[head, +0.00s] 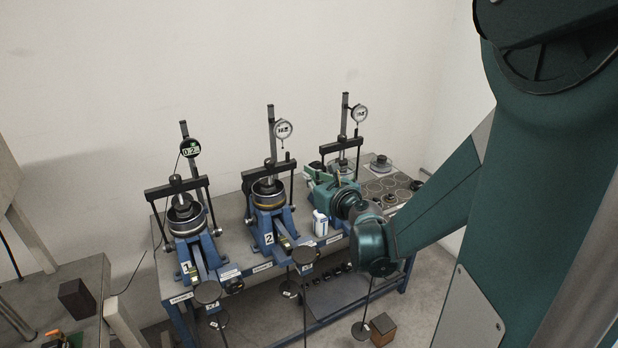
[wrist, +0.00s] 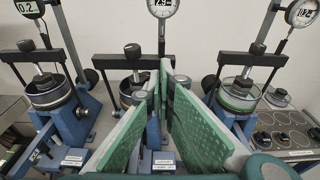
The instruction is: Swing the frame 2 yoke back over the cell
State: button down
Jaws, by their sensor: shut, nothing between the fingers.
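Frame 2 (head: 266,215) is the middle blue stand on the bench, marked with a 2. Its black yoke (head: 254,173) has a crossbar spanning above the round cell (head: 268,193); I cannot tell whether it sits exactly over the cell's centre. In the wrist view the yoke (wrist: 113,62) runs behind my fingers, and the cell (wrist: 127,92) is partly hidden by them. My gripper (wrist: 161,78), with green finger pads, is shut and empty in front of frame 2, towards its right side. In the head view my gripper (head: 314,180) is between frames 2 and 3.
Frame 1 (head: 192,240) stands left with its yoke across its cell. Frame 3 (wrist: 240,105) stands right, partly hidden by my arm in the head view. Dial gauges (head: 283,129) rise on posts behind. A white bottle (head: 320,224) stands near my gripper. Round weight hangers (head: 303,255) project in front.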

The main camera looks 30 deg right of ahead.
send_near(287, 155)
jog(key=w+f, duration=0.1)
jog(key=w, duration=0.2)
jog(key=w+f, duration=0.1)
jog(key=shift+w+f+p, duration=0.3)
jog(key=shift+f+p, duration=0.05)
jog(key=shift+p, duration=0.05)
jog(key=shift+w, duration=0.6)
jog(key=shift+r, duration=0.1)
jog(key=shift+w+r+g+p, duration=0.25)
jog(key=shift+w+g+p, duration=0.1)
jog(key=shift+w, duration=0.55)
jog(key=shift+w+r+g+p, duration=0.25)
jog(key=shift+w+g+p, duration=0.1)
jog(key=shift+w, duration=0.5)
jog(key=shift+w+a+r+g+p, duration=0.1)
jog(key=shift+w+g+p, duration=0.3)
jog(key=shift+w+g, duration=0.4)
jog(key=shift+w, duration=0.3)
